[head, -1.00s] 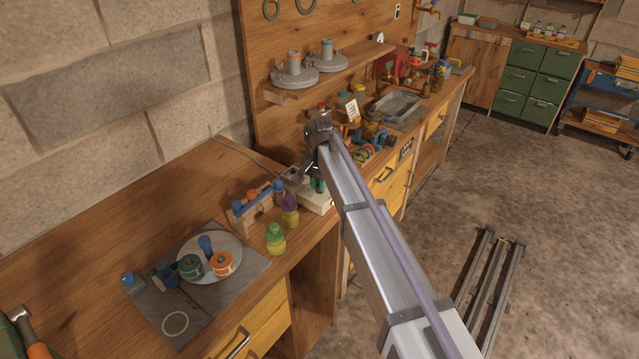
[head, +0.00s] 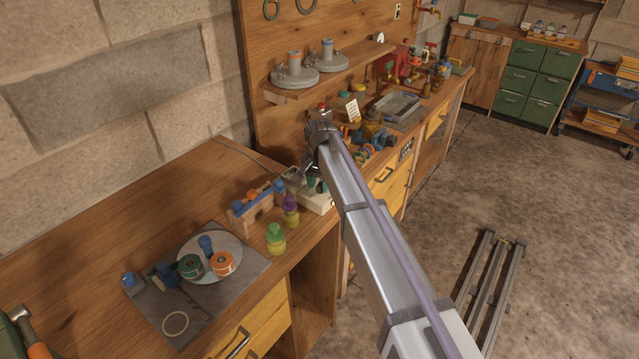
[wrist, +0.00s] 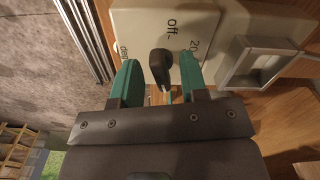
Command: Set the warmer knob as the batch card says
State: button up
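The warmer (head: 318,206) is a cream box near the front edge of the bench in the head view, partly covered by my arm. In the wrist view its cream face (wrist: 133,22) shows the marking "Off", a "20" beside it to the right and part of a word at the left edge. The dark knob (wrist: 160,66) stands on this face. My gripper (wrist: 159,75) has its green fingers apart, one on each side of the knob, with visible gaps. A white card (head: 352,111) stands further back on the bench; its writing is too small to read.
A wooden rack with blue-topped pieces (head: 256,207) and small green (head: 275,239) and purple (head: 290,210) capped bottles stand left of the warmer. A grey open frame (wrist: 262,62) lies right of the warmer face in the wrist view.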

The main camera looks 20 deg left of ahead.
aim_at(319, 184)
jog(key=shift+r, duration=0.1)
notch_tip(319, 184, up, 11)
jog(key=p, duration=1.1)
jog(key=shift+f, duration=0.2)
jog(key=s+d, duration=0.8)
jog(key=d, duration=0.6)
jog(key=s+d+f+b, duration=0.1)
jog(key=s+d, duration=0.7)
jog(key=d, duration=0.7)
jog(key=s+d+n+b, duration=0.1)
jog(key=s+d, duration=0.7)
jog(key=d, duration=0.6)
jog(key=shift+d+f, duration=0.2)
jog(key=shift+f, duration=0.2)
